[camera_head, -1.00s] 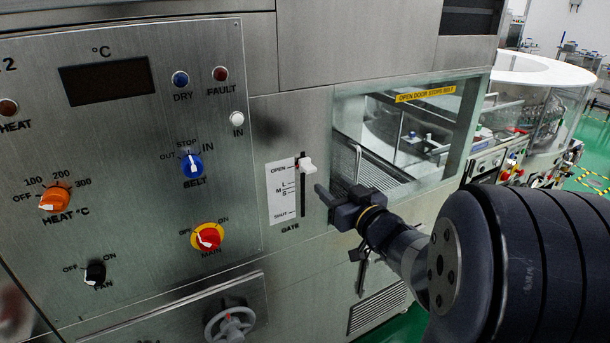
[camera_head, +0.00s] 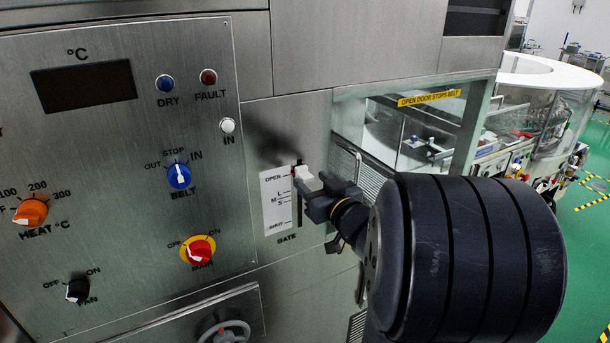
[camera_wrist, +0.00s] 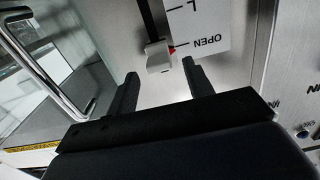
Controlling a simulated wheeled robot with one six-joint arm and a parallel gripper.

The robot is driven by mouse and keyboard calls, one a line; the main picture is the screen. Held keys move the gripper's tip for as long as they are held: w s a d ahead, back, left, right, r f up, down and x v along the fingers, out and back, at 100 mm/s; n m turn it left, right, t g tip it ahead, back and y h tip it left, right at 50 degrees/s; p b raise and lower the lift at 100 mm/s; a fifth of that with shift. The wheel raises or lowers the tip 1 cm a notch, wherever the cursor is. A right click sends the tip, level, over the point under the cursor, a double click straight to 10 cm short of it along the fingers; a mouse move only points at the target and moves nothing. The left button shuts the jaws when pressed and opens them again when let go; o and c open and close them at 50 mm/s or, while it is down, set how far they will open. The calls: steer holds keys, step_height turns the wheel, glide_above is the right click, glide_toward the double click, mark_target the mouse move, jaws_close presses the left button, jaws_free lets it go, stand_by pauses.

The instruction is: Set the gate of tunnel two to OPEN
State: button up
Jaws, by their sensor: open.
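The gate lever is a white knob (camera_head: 302,172) at the top of a dark vertical slot, beside the OPEN mark on the white scale plate (camera_head: 271,215). In the wrist view the knob (camera_wrist: 158,58) and its red pointer sit level with or very close to the OPEN line. My gripper (camera_head: 318,184) is open and empty, just right of the knob in the head view. In the wrist view the knob lies ahead of the gap between my two fingertips (camera_wrist: 158,76), with no clear contact. My fingers partly hide the slot in the head view.
The control panel with the belt knob (camera_head: 179,176), red-yellow main switch (camera_head: 198,250) and heat knob (camera_head: 31,211) is to the left. A glass door (camera_head: 400,135) and a metal handle (camera_wrist: 45,60) stand close beside the gripper. A handwheel (camera_head: 224,332) is below.

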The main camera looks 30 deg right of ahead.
mark_target(309, 178)
steer(key=shift+w, duration=1.85)
steer(key=shift+c, duration=0.4)
jaws_close()
